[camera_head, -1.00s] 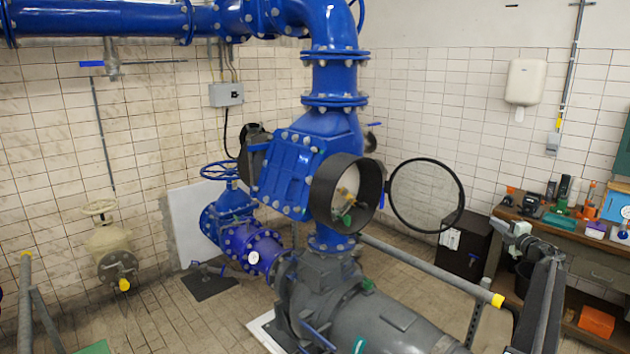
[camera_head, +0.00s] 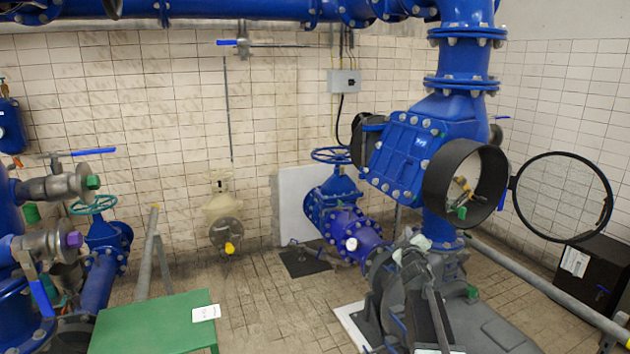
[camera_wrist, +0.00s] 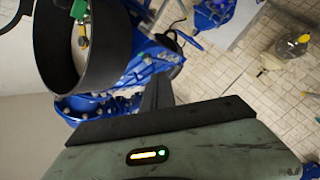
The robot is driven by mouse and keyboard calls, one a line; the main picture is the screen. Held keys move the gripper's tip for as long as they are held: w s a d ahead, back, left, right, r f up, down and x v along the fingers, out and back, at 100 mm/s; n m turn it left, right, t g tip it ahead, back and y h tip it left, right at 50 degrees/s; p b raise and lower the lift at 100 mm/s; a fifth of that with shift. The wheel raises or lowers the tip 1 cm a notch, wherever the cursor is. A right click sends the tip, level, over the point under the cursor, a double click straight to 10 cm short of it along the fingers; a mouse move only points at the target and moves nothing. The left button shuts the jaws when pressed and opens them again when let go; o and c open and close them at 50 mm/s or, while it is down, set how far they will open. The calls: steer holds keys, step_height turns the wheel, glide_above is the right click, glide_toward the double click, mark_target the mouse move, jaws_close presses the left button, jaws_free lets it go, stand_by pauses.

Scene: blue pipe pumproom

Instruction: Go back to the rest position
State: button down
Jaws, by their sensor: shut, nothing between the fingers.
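My gripper (camera_head: 414,246) shows in the head view at the end of my raised arm, in front of the grey pump. Its dark fingers (camera_wrist: 157,92) appear together as a narrow wedge in the wrist view, with nothing held. The grey-green housing of my wrist fills the bottom of that view. The fingertips are small in the head view, partly lost against the dark pump.
A black ring housing (camera_head: 466,186) with an open round glass cover (camera_head: 562,197) is on the right. A green table (camera_head: 150,325) bearing a white card stands front left, beside blue valves (camera_head: 105,245). A grey rail (camera_head: 545,285) runs right. Tiled floor is clear in the middle.

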steer(key=s+a+f+m+g, duration=0.45)
steer(key=s+a+f, duration=0.4)
steer(key=f, duration=0.25)
steer(key=s+a+f+g+y, duration=0.1)
steer(key=s+f+g, duration=0.3)
steer(key=s, duration=0.5)
steer(key=s+a+f+m+g+y, duration=0.1)
steer(key=s+a+f+g, duration=0.2)
steer(key=s, duration=0.6)
steer(key=s+a+f+m+g+y, duration=0.1)
steer(key=s+a+f+g, duration=0.2)
steer(key=s, duration=0.7)
step_height(320, 180, down, 4)
steer(key=g, duration=0.2)
steer(key=shift+r+g+b, duration=0.15)
steer(key=shift+g+b, duration=0.2)
steer(key=shift+b, duration=0.05)
steer(key=shift+a+m, duration=0.1)
steer(key=shift+m, duration=0.15)
